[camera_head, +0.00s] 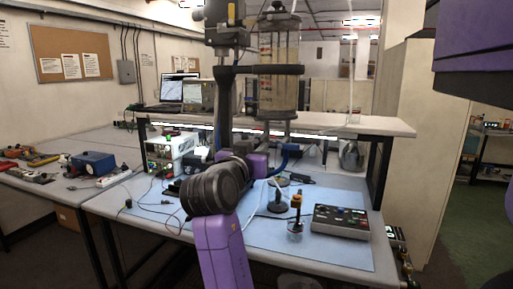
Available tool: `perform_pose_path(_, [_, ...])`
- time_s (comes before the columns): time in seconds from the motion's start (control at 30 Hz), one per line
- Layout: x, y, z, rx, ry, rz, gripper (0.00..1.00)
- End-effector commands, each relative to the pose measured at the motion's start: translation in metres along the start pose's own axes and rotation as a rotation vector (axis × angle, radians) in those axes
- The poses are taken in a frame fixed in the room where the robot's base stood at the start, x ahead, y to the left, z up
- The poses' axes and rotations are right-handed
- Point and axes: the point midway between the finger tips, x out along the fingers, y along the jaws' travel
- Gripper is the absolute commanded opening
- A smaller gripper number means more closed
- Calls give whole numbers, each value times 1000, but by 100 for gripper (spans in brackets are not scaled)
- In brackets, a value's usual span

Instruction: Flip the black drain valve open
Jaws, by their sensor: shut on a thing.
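A tall clear cylinder (278,65) with dark end caps stands upright in the middle of the head view, above the bench. A dark upright column and a dark crossbar (262,70) stand in front of it. I cannot make out the black drain valve; the area below the cylinder is small and partly covered by my arm. My purple and dark arm reaches up from the bottom centre, and its purple far part (257,161) is below and left of the cylinder's base. My gripper's fingers are hidden, and I cannot see what lies between them.
A blue mat (335,251) covers the bench. A raised shelf (350,124) crosses behind. A blue tube (291,155) curves beside my arm.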

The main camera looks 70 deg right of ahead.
Motion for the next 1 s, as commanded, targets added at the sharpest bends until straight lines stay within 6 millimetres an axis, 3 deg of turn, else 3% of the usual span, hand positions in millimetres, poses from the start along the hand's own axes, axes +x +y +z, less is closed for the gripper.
perform_pose_path(0.17, [0,0,0,-1,2,0,0])
perform_pose_path(0.2, [0,0,0,-1,2,0,18])
perform_pose_path(0.3, [0,0,0,0,1,0,35])
perform_pose_path(0.67, [-3,0,0,1,1,0,35])
perform_pose_path(1.0, [-53,-1,2,2,2,-4,35])
